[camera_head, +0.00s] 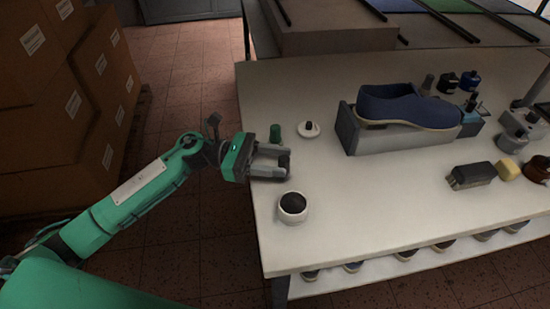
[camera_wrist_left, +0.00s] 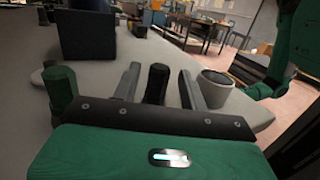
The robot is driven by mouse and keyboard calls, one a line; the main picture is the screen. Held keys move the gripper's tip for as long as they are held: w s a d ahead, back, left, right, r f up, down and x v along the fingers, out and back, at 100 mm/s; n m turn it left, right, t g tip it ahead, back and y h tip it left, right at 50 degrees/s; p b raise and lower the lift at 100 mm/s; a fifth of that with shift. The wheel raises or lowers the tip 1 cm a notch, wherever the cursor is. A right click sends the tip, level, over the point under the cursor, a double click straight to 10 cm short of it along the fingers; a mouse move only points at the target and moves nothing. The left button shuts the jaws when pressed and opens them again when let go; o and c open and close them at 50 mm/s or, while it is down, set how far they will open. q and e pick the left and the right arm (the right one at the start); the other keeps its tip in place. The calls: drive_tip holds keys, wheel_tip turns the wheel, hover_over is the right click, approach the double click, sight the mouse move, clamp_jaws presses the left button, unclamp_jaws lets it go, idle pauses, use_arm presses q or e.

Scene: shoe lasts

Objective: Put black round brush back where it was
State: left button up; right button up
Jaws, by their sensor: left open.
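A black upright cylinder, which looks like the black round brush (camera_head: 285,158), stands at the left end of the white table. In the left wrist view the brush (camera_wrist_left: 156,84) is between the two fingers, with a gap on each side. My left gripper (camera_head: 272,161) is open around it, low over the tabletop. Its fingers hide part of the brush and its base in the head view. A white cup with a dark inside (camera_head: 293,208) stands just in front of the gripper; it also shows right of the fingers in the left wrist view (camera_wrist_left: 214,90). My right gripper is not in view.
A green cylinder (camera_head: 276,134) and a small white dish with a black knob (camera_head: 308,130) stand behind the gripper. A blue shoe (camera_head: 405,106) rests on a grey stand (camera_head: 347,133). A dark brush block (camera_head: 471,176) lies right. The table (camera_head: 380,225) is clear at front centre.

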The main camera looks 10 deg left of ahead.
use_arm(q)
drive_tip(key=shift+f+p, duration=0.1)
drive_tip(key=shift+p, duration=0.45)
drive_tip(key=shift+a, duration=0.15)
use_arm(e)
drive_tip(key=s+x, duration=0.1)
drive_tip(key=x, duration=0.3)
use_arm(q)
drive_tip(key=a+b, duration=0.3)
drive_tip(key=a, duration=0.8)
drive_tip(key=shift+a, duration=0.35)
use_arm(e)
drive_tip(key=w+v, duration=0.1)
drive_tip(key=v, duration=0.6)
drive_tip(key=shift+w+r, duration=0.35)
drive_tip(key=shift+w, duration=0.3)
use_arm(q)
drive_tip(key=shift+f, duration=0.1)
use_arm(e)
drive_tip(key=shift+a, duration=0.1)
